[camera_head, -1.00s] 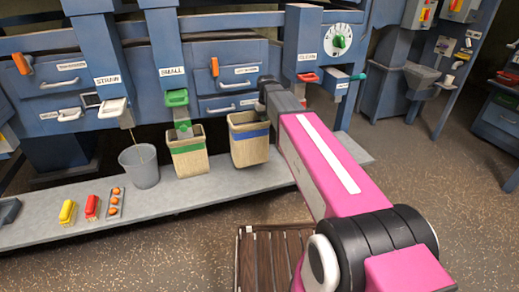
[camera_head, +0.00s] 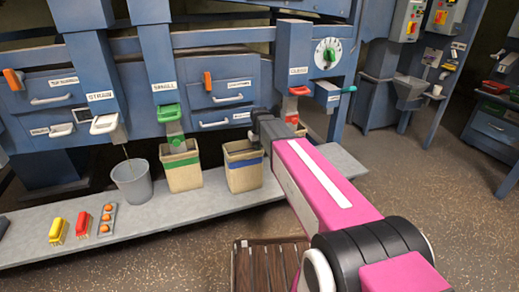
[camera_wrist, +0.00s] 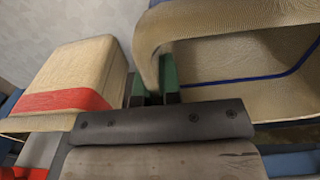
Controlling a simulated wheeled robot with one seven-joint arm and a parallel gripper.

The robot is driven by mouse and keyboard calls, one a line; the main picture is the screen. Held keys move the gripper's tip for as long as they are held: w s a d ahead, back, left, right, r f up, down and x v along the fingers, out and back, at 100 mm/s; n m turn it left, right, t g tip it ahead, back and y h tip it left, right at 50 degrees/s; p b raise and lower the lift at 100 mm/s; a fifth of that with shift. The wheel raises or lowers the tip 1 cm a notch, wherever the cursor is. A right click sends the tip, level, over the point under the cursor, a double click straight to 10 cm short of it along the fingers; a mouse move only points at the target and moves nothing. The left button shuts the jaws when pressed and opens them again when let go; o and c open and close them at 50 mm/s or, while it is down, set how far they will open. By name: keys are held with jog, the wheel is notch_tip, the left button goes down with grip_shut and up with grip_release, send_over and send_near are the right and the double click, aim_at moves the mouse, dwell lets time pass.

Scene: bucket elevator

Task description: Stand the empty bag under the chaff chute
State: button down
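A tan open-topped bag with a blue band (camera_head: 243,176) stands upright, or nearly so, on the grey ledge, right of the green-banded bag (camera_head: 182,172). No contents show in its visible interior in the wrist view (camera_wrist: 240,65). My gripper (camera_wrist: 155,90) has its green-padded fingers on either side of this bag's near wall and appears shut on it. No chute label clearly reads chaff. A red spout (camera_head: 298,91) is under the right label.
A grey bucket (camera_head: 132,184) stands under the white spout (camera_head: 106,124). A green spout (camera_head: 169,114) is above the green-banded bag. Yellow (camera_head: 57,231) and red (camera_head: 83,224) items lie on the ledge (camera_head: 205,215). A wooden slatted platform (camera_head: 265,262) is on the floor.

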jog(key=c, duration=1.3)
grip_release()
jog(key=shift+f, duration=0.1)
